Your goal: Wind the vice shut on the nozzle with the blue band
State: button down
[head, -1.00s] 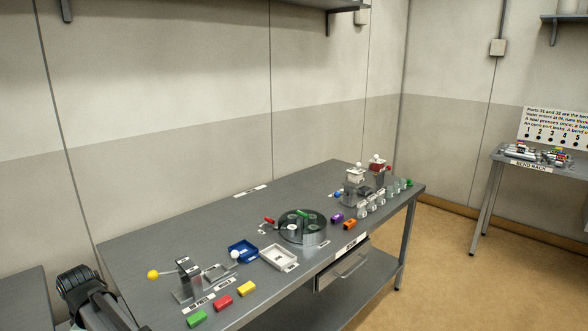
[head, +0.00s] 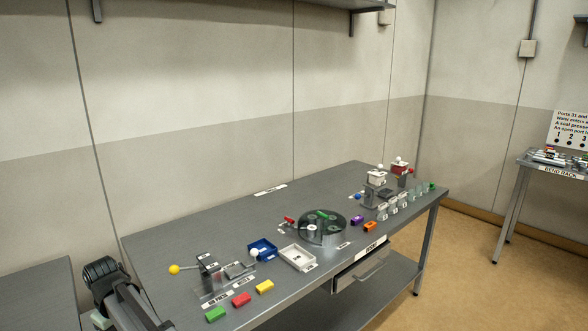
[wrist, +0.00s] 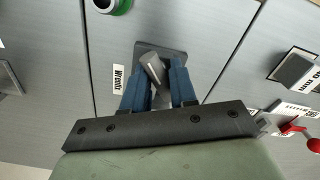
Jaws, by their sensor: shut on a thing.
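In the wrist view, the two blue fingers of my gripper (wrist: 160,92) are shut on a grey rod-like piece (wrist: 153,68). The piece stands tilted in front of a dark square base (wrist: 172,52). A small white label, hard to read, is beside it. I cannot tell whether this piece belongs to the vice. I cannot make out a vice or a nozzle with a blue band for certain. In the head view, my gripper is out of sight.
The grey bench (head: 190,222) carries a lever with a yellow knob (head: 174,269), coloured blocks, a blue tray (head: 262,248), a white tray (head: 297,257) and a round turntable (head: 322,228). In the wrist view, a red lever (wrist: 293,128) is at right and a green-ringed part (wrist: 122,6) at top.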

jog(key=shift+d+f, duration=0.1)
jog(key=shift+f, duration=0.1)
jog(key=shift+s+n, duration=0.1)
jog(key=shift+n, duration=1.1)
jog(key=c, duration=0.9)
grip_release()
jog(key=shift+o, duration=0.2)
jog(key=shift+r, duration=3.1)
